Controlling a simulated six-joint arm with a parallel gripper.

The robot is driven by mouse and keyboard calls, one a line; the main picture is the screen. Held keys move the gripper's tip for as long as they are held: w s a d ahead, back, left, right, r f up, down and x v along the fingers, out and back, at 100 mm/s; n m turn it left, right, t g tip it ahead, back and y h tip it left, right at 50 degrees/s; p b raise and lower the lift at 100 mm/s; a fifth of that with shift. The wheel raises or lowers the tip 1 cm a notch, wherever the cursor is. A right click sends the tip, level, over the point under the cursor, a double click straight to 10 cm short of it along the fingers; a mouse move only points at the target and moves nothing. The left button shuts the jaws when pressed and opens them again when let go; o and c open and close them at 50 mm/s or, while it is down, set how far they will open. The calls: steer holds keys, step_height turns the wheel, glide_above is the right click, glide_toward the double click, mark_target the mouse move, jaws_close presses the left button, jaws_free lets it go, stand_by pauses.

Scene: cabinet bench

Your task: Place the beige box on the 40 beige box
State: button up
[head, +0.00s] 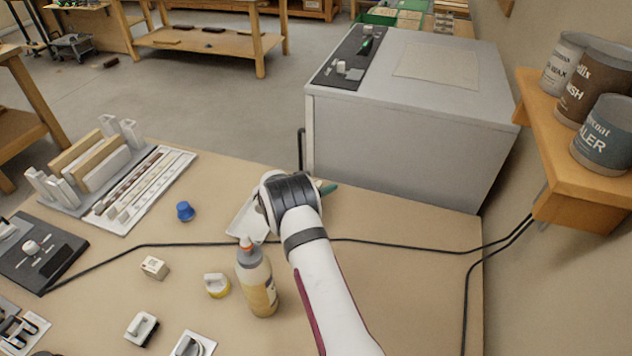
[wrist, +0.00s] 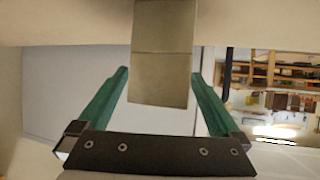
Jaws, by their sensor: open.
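In the wrist view, a beige block (wrist: 160,80) and a second beige block (wrist: 165,27) are lined up end to end with a thin seam between them, like a stack. No number is legible on either. My gripper (wrist: 160,73) is open, with one green finger on each side of the near block and a visible gap on both sides. In the head view, my wrist hides the blocks and most of my gripper; only a bit of green finger (head: 328,189) shows at its right.
A white tray (head: 240,222) lies partly behind my wrist. A bottle (head: 257,283) stands close to my arm, with a black cable (head: 190,244) behind it. A blue knob (head: 185,211), a small cream cube (head: 154,267) and a rack (head: 60,198) are left. A large grey cabinet (head: 400,130) stands behind.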

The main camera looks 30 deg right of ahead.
steer(key=v, duration=1.2)
steer(key=shift+r, duration=0.15)
